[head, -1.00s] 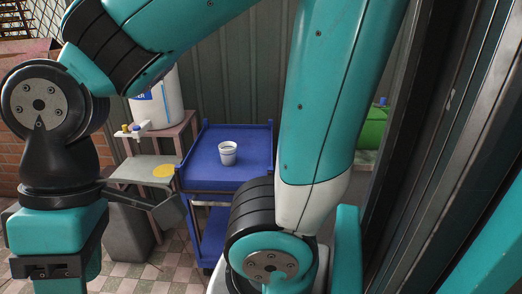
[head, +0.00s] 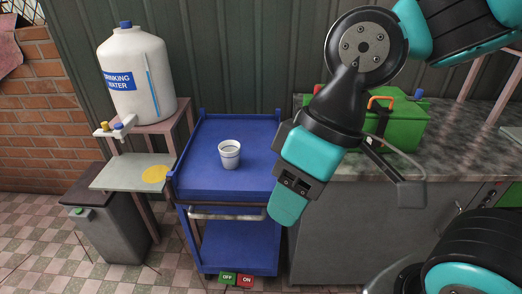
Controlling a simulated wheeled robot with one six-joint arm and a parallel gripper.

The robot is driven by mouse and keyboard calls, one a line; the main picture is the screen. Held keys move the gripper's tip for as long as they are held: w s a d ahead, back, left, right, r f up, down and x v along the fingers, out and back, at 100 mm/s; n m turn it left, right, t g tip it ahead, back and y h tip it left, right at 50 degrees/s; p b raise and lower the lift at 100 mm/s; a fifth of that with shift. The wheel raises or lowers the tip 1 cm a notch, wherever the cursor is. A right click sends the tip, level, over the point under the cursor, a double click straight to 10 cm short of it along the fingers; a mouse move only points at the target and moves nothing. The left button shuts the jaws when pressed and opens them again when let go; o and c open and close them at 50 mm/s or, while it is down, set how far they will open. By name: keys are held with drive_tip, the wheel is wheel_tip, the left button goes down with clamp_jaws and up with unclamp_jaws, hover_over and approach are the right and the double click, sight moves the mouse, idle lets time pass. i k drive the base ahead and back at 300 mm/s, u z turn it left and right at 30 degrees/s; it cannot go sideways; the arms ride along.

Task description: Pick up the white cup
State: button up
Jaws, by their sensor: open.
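The white cup (head: 229,156) stands upright on the top shelf of the blue cart (head: 205,185), near its middle. It is fully in view, and nothing touches it. One grey finger sticks out to the right of the wrist; the other is mostly hidden behind the teal and black parts. I see nothing held in it.
A drinking water tank (head: 139,80) stands on a pink stand at left, above a grey bin (head: 112,226). A yellow disc (head: 155,174) lies on the low shelf. A green box (head: 405,126) sits on the dark counter (head: 462,148) at right. A corrugated wall stands behind.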

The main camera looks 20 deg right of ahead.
sight(229, 150)
drive_tip(key=u, duration=0.45)
drive_tip(key=i, duration=1)
drive_tip(key=z, duration=0.15)
